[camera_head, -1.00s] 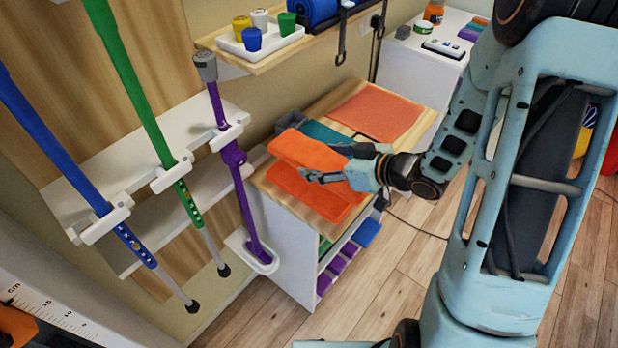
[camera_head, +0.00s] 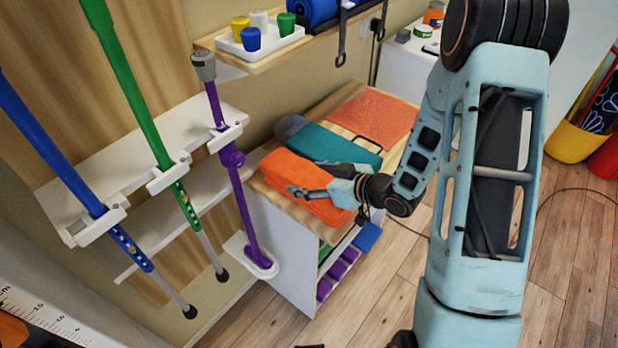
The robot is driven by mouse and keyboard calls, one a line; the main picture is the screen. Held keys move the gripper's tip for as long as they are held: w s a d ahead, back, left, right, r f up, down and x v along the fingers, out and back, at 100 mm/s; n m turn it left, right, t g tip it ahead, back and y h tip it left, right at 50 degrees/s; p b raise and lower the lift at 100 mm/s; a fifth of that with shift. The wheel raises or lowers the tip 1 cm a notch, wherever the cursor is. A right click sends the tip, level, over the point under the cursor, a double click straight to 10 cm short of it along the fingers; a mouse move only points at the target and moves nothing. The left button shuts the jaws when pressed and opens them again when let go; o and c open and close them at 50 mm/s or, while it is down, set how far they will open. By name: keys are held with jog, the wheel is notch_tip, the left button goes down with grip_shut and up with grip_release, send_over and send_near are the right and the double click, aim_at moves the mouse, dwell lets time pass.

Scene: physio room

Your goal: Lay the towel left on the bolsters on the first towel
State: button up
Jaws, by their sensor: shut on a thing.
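The held orange towel (camera_head: 290,170) is folded flat above the left end of the wooden cabinet top. The first towel (camera_head: 328,211), also orange, shows as a strip under its front edge. The two look stacked and nearly lined up. I cannot tell whether the held towel bears fully on the lower one. My gripper (camera_head: 303,191) reaches in from the right and is shut on the held towel near its right side. The fingers hide part of it. A teal padded block (camera_head: 338,148), perhaps a bolster, lies just behind the towels.
A coral sheet (camera_head: 372,117) lies farther back on the cabinet top (camera_head: 345,96). A purple crutch (camera_head: 240,190) hangs close to the cabinet's left. A shelf with a white tray (camera_head: 268,45) of colored cups overhangs behind.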

jog(key=shift+f, duration=0.2)
jog(key=o, duration=1.3)
jog(key=shift+r, duration=0.1)
jog(key=shift+r, duration=0.2)
jog(key=p+v, duration=0.1)
jog(key=v, duration=1.1)
jog(key=shift+f, duration=0.1)
